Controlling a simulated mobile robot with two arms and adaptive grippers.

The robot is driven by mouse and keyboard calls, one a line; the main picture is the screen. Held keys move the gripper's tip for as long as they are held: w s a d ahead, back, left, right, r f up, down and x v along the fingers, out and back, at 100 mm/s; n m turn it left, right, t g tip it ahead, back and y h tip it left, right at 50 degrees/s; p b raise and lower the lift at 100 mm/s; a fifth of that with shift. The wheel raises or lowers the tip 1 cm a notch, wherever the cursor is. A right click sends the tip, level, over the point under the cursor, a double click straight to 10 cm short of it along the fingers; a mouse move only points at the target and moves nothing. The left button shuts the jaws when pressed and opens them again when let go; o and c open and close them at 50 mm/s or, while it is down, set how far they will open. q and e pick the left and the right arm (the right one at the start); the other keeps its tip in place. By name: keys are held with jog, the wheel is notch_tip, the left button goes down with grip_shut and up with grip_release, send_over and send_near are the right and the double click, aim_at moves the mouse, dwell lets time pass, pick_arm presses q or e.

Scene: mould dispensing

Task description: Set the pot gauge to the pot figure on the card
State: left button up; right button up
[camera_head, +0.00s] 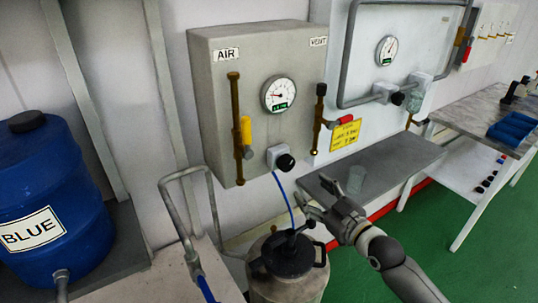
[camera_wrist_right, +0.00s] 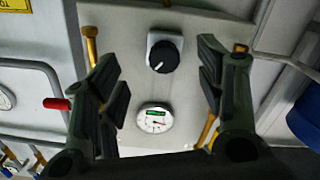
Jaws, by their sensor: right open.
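A grey box marked AIR and VENT (camera_head: 220,105) carries a round white gauge (camera_head: 278,94) with a green readout too small to read. A black knob (camera_head: 285,161) on a white base sits below the gauge. A blue hose runs from there down to the metal pot (camera_head: 285,280). The yellow card (camera_head: 345,134) hangs right of the box; its figures are not legible. My right gripper (camera_head: 315,195) is open and empty, below and right of the knob. In the right wrist view its fingers (camera_wrist_right: 158,60) frame the knob (camera_wrist_right: 163,56), apart from it, with the gauge (camera_wrist_right: 154,119) below. My left gripper is not in view.
Brass valves with a yellow handle (camera_head: 246,130) and a red handle (camera_head: 345,119) flank the gauge. A second gauge (camera_head: 387,51) and knob (camera_head: 398,98) sit on the right panel. A blue barrel (camera_head: 50,185) stands left. A grey shelf (camera_head: 395,155) lies below the card.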

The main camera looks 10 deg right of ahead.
aim_at(289, 165)
jog(key=w+r, duration=0.1)
jog(key=w+a+r+p, duration=0.1)
jog(key=w+a+r, duration=0.1)
jog(key=w, duration=0.1)
jog(key=shift+p, duration=0.3)
jog(key=x, duration=0.4)
jog(key=shift+a+p, duration=0.25)
jog(key=shift+p, duration=0.15)
jog(key=shift+w+a+f, duration=0.1)
jog(key=shift+w, duration=0.6)
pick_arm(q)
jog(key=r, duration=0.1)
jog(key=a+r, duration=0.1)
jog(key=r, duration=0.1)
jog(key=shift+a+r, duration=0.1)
pick_arm(e)
jog(key=shift+w+a, duration=0.2)
jog(key=shift+w, duration=0.15)
